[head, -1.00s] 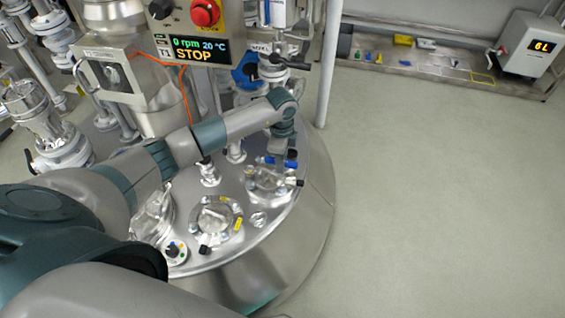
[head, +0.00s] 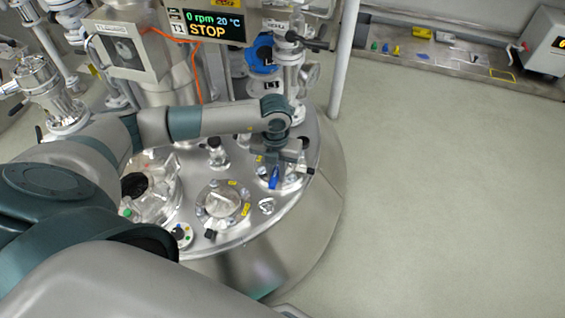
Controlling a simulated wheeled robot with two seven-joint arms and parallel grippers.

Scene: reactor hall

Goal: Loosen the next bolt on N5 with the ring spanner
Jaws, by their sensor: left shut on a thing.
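My left gripper (head: 278,166) is over the flanged nozzle (head: 296,183) at the right of the vessel lid. It is shut on a blue-handled tool (head: 273,179), which looks like the ring spanner. The tool's blue part points down toward the near edge of the lid. The gripper covers much of the nozzle, so I cannot see its bolts clearly or whether the ring sits on one. The nozzle's label is too small to read, so I cannot confirm that it is N5. My right gripper is not in view.
A second bolted round cover (head: 221,203) with yellow tags is left of the gripper. A glass fitting (head: 157,185) stands farther left. A blue-flanged valve assembly (head: 262,55) and the display (head: 207,25) rise behind. A wall bench (head: 440,55) is at the back; open floor lies right.

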